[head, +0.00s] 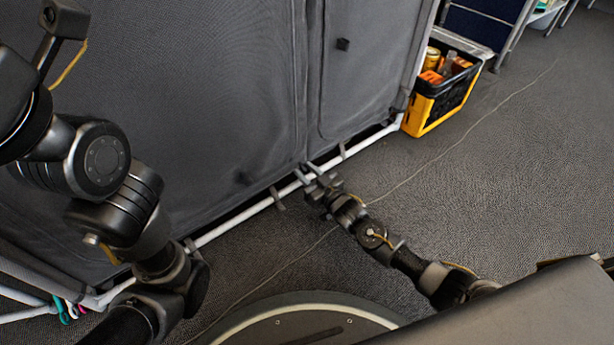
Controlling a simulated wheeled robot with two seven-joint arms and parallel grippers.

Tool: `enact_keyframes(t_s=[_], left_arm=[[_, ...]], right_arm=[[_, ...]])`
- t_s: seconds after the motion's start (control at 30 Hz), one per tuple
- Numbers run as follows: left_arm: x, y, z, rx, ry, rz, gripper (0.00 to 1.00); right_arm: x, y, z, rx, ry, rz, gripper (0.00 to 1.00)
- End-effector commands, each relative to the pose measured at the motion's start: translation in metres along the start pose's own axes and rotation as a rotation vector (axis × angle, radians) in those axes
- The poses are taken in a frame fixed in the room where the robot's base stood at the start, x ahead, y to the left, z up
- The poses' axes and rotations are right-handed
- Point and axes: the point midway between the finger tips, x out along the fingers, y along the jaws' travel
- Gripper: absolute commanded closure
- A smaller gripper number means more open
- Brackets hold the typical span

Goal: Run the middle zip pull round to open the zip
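A grey fabric wall (200,90) of the awning kitchen fills the upper left and middle. Two dark vertical seams, perhaps with a zip (302,80), run down it to its lower edge. My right gripper (315,180) is low at the wall's bottom edge, by the foot of the seams. Its fingers are too small and dark to tell open from shut, or whether they touch anything. My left arm rises at the left; what may be its gripper (62,20) is cut off by the frame.
A white tube (240,216) with dark straps runs along the wall's foot. A yellow and black crate (436,97) with cans and packets stands beyond its right end. A thin pale cord (440,163) lies on the grey floor. The floor at right is clear.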

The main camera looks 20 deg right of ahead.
Motion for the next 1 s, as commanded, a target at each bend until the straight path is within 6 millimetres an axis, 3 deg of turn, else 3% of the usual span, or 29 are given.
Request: enact_keyframes(t_s=[0.27, 0.53, 0.83, 1.0], left_arm=[[0.000, -0.001, 0.000, -0.001, 0.001, -0.004, 0.68], [0.000, 0.000, 0.000, 0.000, -0.001, 0.002, 0.68], [0.000, 0.001, 0.001, -0.001, -0.003, 0.009, 0.68], [0.011, 0.003, 0.004, 0.001, -0.004, 0.015, 0.68]], right_arm=[[0.001, 0.000, -0.001, 0.000, 0.000, -0.001, 0.68], [0.001, 0.000, 0.000, 0.000, 0.000, -0.001, 1.00], [0.001, 0.000, -0.001, 0.000, 0.000, 0.000, 1.00], [-0.003, 0.005, -0.011, 0.000, -0.002, 0.009, 1.00]])
